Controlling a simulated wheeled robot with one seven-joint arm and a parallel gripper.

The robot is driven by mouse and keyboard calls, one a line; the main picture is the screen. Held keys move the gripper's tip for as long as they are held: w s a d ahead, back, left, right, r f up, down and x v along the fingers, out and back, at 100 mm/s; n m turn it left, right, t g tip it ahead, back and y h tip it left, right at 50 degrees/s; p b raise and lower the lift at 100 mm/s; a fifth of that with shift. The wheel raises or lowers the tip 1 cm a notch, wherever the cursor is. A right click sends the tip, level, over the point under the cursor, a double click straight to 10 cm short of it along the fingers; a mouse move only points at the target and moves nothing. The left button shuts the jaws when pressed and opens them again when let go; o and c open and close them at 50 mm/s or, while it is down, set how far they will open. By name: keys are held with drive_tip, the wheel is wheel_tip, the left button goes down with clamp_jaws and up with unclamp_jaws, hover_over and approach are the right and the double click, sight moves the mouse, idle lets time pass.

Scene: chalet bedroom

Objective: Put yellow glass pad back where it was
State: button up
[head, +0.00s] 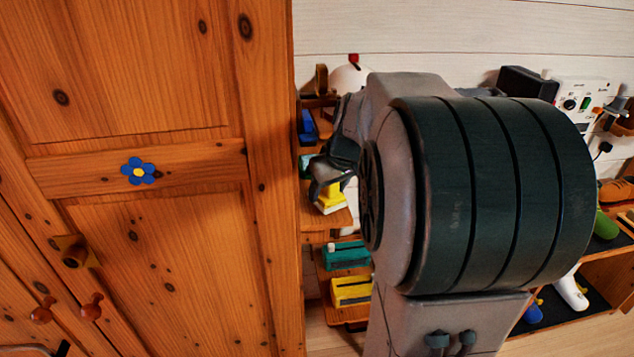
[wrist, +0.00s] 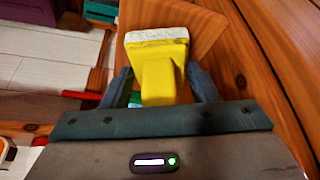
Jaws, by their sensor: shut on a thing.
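The yellow glass pad (wrist: 157,54) has a yellow body and handle with a whitish pad face. In the wrist view its handle sits between the fingers of my gripper (wrist: 160,88), which is shut on it. The pad's white end points away from my gripper, over a wooden board (wrist: 208,42). In the head view the yellow pad (head: 331,198) shows just below my gripper (head: 328,180), by a wooden shelf (head: 327,221). My arm hides much of the shelf area. I cannot tell whether the pad touches the wood.
A tall wooden cabinet (head: 150,240) with a blue flower stands close on the left. Below the pad are a teal box (head: 346,255) and a yellow box (head: 351,291). A blue item (head: 307,127) lies behind. More shelves with several items stand at the right.

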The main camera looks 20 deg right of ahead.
drive_tip(key=shift+w+f, duration=0.2)
drive_tip(key=shift+f, duration=0.5)
drive_tip(key=o, duration=0.9)
drive_tip(key=b+v, duration=0.1)
drive_tip(key=v, duration=1.1)
drive_tip(key=shift+b, duration=0.3)
